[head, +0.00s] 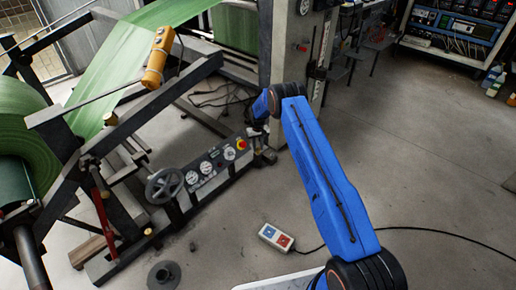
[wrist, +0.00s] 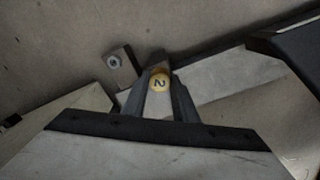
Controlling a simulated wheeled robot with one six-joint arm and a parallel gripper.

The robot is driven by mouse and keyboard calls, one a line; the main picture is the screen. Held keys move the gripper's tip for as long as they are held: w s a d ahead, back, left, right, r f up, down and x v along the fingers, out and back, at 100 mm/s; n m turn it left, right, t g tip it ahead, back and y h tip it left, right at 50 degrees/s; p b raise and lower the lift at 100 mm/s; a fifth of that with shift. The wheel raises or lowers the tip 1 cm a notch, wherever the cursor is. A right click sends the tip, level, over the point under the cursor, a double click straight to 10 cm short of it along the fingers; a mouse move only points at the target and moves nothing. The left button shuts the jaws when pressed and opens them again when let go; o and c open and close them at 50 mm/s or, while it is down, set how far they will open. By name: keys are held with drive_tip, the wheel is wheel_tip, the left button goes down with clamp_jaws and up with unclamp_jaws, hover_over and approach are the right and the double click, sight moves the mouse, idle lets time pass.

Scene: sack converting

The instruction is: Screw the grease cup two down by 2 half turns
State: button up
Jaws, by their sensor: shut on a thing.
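Grease cup two (wrist: 159,81) shows in the wrist view as a small round yellow cap with a dark "2" on it, which appears turned on its side. My gripper (wrist: 160,92) is shut on the cup, with one dark finger on each side of it. The cup's lower part is hidden by the fingers. In the head view my gripper (head: 257,126) is at the right end of the machine's low control panel. The cup cannot be made out there.
The panel (head: 212,168) carries gauges and a red button. A handwheel (head: 165,185) stands at its left. A bolted tab (wrist: 115,62) is beside the cup. A pendant (head: 276,237) and its cable lie on the floor. The floor to the right is mostly clear.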

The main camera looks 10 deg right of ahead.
sight(258, 148)
drive_tip(key=m, duration=0.6)
drive_tip(key=shift+m, duration=0.3)
drive_tip(key=m, duration=0.6)
drive_tip(key=shift+m, duration=0.3)
drive_tip(key=o, duration=1.1)
drive_tip(key=shift+c, duration=0.2)
wheel_tip(258, 148, up, 17)
drive_tip(key=shift+r, duration=0.2)
